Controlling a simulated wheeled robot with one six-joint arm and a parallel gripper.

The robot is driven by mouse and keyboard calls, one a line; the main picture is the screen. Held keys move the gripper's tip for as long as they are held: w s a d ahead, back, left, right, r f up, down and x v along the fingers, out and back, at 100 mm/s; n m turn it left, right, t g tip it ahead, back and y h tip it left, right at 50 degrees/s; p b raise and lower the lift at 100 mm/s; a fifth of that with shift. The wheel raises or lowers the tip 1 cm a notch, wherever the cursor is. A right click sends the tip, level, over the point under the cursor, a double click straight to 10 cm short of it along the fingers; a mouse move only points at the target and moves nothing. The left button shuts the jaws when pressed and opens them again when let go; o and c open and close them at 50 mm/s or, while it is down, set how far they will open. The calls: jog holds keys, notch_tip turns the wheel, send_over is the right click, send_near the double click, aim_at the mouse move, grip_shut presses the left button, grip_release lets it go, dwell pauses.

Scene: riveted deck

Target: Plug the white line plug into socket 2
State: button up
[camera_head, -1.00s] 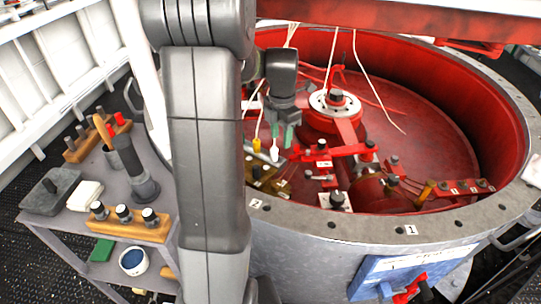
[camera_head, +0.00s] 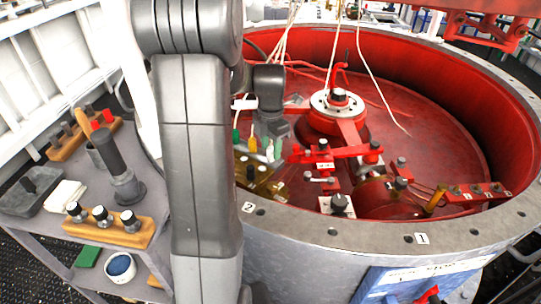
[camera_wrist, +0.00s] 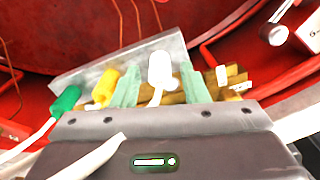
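The white line plug (camera_wrist: 160,66) stands upright between the two pale green fingers of my gripper (camera_wrist: 161,80), with a gap visible on both sides. My gripper is open around it. In the head view the white plug (camera_head: 270,151) shows small among the fingers, below the dark wrist. A brass block (camera_head: 262,178) lies just in front of the plugs inside the red drum. In the wrist view, brass parts (camera_wrist: 176,98) with small white labels show behind and right of the plug. I cannot read the labels or tell which is socket 2.
A yellow plug (camera_wrist: 105,86) and a green plug (camera_wrist: 66,101) stand left of my gripper, the yellow one close to the left finger. A red arm (camera_head: 345,153) and bolts lie to the right. The drum's grey rim (camera_head: 330,231) is in front. A tool cart (camera_head: 150,190) stands left.

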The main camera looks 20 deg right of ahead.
grip_shut()
jog(key=shift+r+p, duration=1.95)
jog(key=shift+r, duration=0.35)
